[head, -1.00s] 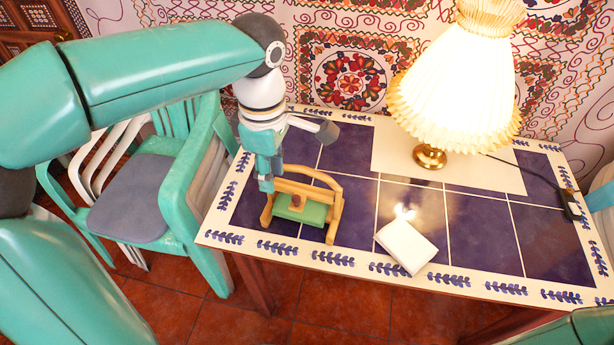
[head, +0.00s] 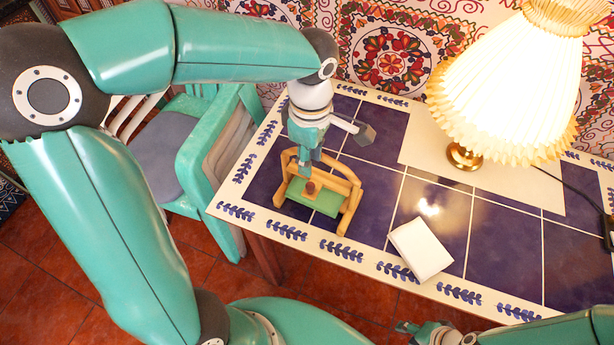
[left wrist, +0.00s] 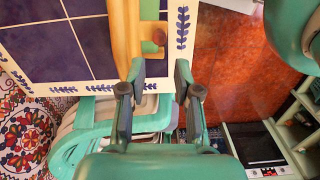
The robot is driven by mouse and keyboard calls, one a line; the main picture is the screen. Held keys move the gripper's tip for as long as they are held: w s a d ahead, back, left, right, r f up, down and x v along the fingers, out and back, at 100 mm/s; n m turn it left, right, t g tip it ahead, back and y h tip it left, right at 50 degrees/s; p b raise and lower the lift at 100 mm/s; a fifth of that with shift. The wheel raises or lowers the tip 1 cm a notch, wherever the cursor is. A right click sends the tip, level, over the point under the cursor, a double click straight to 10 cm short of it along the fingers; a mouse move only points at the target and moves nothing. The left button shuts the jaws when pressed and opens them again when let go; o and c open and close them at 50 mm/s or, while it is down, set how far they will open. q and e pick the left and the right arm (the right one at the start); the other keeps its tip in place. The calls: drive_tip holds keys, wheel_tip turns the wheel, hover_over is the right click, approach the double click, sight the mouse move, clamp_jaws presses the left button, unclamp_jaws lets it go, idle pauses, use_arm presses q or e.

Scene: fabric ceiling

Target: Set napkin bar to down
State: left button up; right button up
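The napkin holder (head: 347,205) is a wooden frame with a curved bar, a green plate and a reddish-brown knob (head: 310,187). It stands on the tiled table near its left end. The holder also shows at the top of the left wrist view (left wrist: 124,35). My left gripper (head: 304,165) points down over the holder's back left part, and I cannot tell whether it touches the bar. In the left wrist view its two fingers (left wrist: 160,72) are apart with nothing between them. My right gripper (head: 408,328) shows partly at the bottom, below the table's front edge; its opening is unclear.
A white square block (head: 421,248) lies on the table (head: 345,250) right of the holder. A lit lamp (head: 505,85) stands on a pale sheet (head: 425,145) farther back. A green chair (head: 205,135) with a grey seat is left of the table. Tiles between holder and block are clear.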

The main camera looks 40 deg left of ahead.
sight(310, 186)
use_arm(q)
wheel_tip(310, 186, down, 8)
drive_tip(key=shift+f, duration=0.25)
clamp_jaws()
idle(0.3)
